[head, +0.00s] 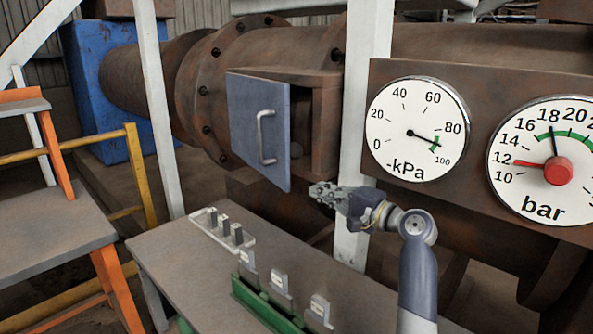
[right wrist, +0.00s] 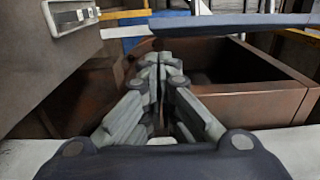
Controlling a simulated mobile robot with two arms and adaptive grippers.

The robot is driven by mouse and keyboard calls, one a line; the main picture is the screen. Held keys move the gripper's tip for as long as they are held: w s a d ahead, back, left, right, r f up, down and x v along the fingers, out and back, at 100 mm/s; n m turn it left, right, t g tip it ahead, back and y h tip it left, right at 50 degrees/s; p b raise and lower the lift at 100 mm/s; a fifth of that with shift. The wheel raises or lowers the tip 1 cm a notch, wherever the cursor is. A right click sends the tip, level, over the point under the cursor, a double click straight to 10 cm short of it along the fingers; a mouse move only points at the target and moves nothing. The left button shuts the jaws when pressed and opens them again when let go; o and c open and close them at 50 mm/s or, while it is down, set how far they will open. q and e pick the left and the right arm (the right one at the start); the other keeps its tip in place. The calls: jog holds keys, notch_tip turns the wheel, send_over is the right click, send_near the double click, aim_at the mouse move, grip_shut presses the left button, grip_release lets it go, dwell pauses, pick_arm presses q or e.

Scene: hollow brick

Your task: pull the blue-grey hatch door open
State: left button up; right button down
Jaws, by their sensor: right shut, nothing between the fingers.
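The blue-grey hatch door (head: 245,105) stands partly open on the rusty box (head: 326,125). A gap shows the dark inside of the box to the right of the door. The door's pale bar handle (head: 261,140) is on its front face, and nothing holds it. My right gripper (head: 318,191) is shut and empty, just below and right of the door's lower right corner. In the right wrist view the shut fingers (right wrist: 159,58) are in front of the open box (right wrist: 275,90), and the door (right wrist: 225,22) shows as a thin strip beyond them. My left gripper is not in view.
A grey bench (head: 180,255) with metal blocks and a green rack (head: 265,305) stands below. A white post (head: 362,75) rises right of the box. Two gauges (head: 415,125) are on a rusty panel at right. A yellow rail (head: 140,175) is at left.

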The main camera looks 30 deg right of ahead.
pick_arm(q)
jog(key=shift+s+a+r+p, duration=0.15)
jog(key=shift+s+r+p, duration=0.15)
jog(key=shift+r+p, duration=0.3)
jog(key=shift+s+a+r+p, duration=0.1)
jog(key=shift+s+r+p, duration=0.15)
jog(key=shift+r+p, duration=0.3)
pick_arm(e)
jog(key=x, duration=1)
